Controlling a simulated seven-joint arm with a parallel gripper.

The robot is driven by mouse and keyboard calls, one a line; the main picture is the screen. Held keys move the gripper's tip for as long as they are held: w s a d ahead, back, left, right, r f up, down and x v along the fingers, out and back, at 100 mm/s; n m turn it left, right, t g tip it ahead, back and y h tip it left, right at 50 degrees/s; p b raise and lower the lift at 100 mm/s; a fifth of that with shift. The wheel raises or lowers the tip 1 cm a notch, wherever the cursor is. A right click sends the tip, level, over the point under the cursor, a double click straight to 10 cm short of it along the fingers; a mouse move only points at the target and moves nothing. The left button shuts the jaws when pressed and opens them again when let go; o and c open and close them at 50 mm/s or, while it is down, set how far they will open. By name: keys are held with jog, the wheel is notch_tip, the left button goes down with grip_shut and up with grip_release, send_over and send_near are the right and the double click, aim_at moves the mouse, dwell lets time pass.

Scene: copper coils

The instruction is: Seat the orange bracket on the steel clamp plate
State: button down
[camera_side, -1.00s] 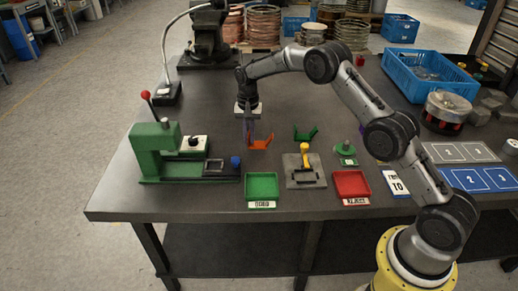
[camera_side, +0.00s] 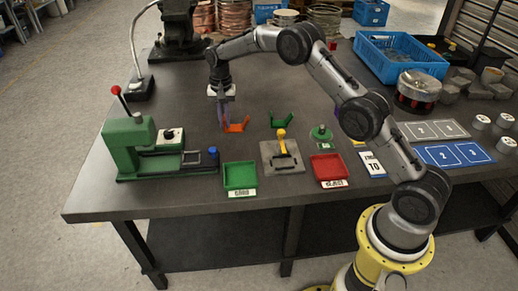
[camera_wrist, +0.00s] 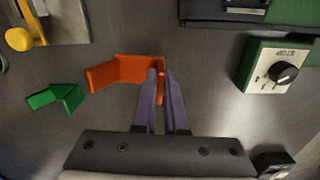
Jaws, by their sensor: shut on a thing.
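The orange bracket (camera_side: 237,125), a bent piece with upright ends, is on the dark table at the tip of my gripper (camera_side: 223,122). In the wrist view the two purple fingers (camera_wrist: 161,100) close on the right wall of the orange bracket (camera_wrist: 118,72). I cannot tell whether it touches the table. The steel clamp plate (camera_side: 267,153) is a grey square with a yellow-handled clamp (camera_side: 282,137), to the right of and nearer the camera than the bracket. Part of the plate shows at the top left of the wrist view (camera_wrist: 70,22).
A green bracket (camera_side: 282,120) lies close right of the orange one. A green press (camera_side: 128,145) stands left. A green tray (camera_side: 239,176) and red tray (camera_side: 328,168) line the front. A green knobbed fixture (camera_side: 320,135) stands right of the plate.

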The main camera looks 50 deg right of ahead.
jog(key=shift+w, duration=0.1)
jog(key=shift+s+f, duration=0.75)
jog(key=shift+f, duration=0.15)
jog(key=shift+n, duration=0.4)
jog(key=s, duration=0.4)
jog(key=shift+r, duration=0.1)
jog(key=s+r, duration=0.3)
jog(key=s, duration=0.4)
jog(key=s+r, duration=0.3)
jog(key=s, duration=0.5)
jog(key=shift+w+f, duration=0.15)
jog(key=shift+f, duration=3.15)
jog(key=shift+f, duration=0.7)
jog(key=c, duration=0.9)
grip_release()
